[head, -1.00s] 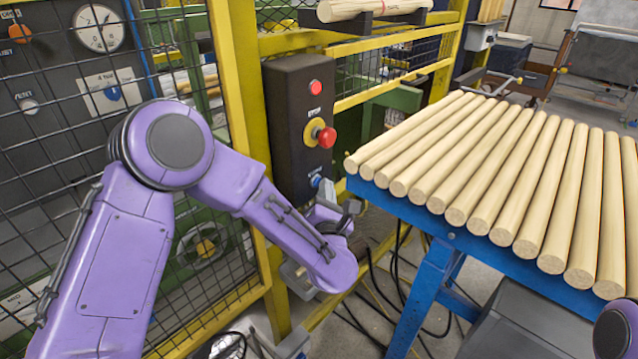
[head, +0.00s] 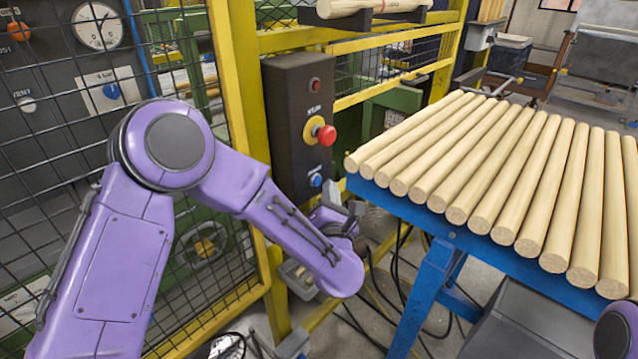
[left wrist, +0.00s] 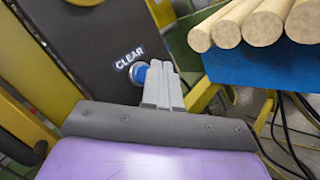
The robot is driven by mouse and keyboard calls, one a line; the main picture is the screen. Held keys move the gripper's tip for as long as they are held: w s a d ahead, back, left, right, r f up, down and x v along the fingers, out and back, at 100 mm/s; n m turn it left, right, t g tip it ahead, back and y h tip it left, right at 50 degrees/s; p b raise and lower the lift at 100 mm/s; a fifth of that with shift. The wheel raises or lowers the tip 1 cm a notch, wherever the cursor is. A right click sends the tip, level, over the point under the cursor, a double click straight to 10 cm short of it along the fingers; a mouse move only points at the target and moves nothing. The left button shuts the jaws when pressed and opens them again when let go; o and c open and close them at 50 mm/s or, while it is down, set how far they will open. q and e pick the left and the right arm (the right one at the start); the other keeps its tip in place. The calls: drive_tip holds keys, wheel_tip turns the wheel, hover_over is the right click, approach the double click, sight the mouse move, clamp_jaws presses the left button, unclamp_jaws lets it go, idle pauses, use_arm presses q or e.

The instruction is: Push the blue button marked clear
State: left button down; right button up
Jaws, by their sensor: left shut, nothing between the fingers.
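The blue button (head: 315,180) is low on the black control box (head: 290,165), below a red mushroom button. In the left wrist view the blue button (left wrist: 140,74) sits beside the white word CLEAR, its right part hidden behind my fingers. My left gripper (head: 354,206) is shut and empty, to the right of and a little below the button in the head view. In the left wrist view the shut fingertips of my left gripper (left wrist: 161,68) overlap the button's right edge; whether they touch it I cannot tell. My right gripper is out of view.
The red mushroom button (head: 326,135) on its yellow collar and a dark red lamp (head: 315,85) are higher on the box. A blue table (head: 420,212) with several wooden rods (head: 500,165) stands close to the right. A yellow-framed mesh fence (head: 228,90) is to the left.

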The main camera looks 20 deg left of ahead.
use_arm(q)
drive_tip(key=shift+s+d+b, duration=0.25)
drive_tip(key=shift+s+d, duration=0.05)
drive_tip(key=shift+d, duration=0.5)
drive_tip(key=shift+s+d+b, duration=0.25)
drive_tip(key=shift+d, duration=0.5)
drive_tip(key=shift+s+d+b, duration=0.25)
drive_tip(key=shift+s+d, duration=0.05)
drive_tip(key=shift+d, duration=0.5)
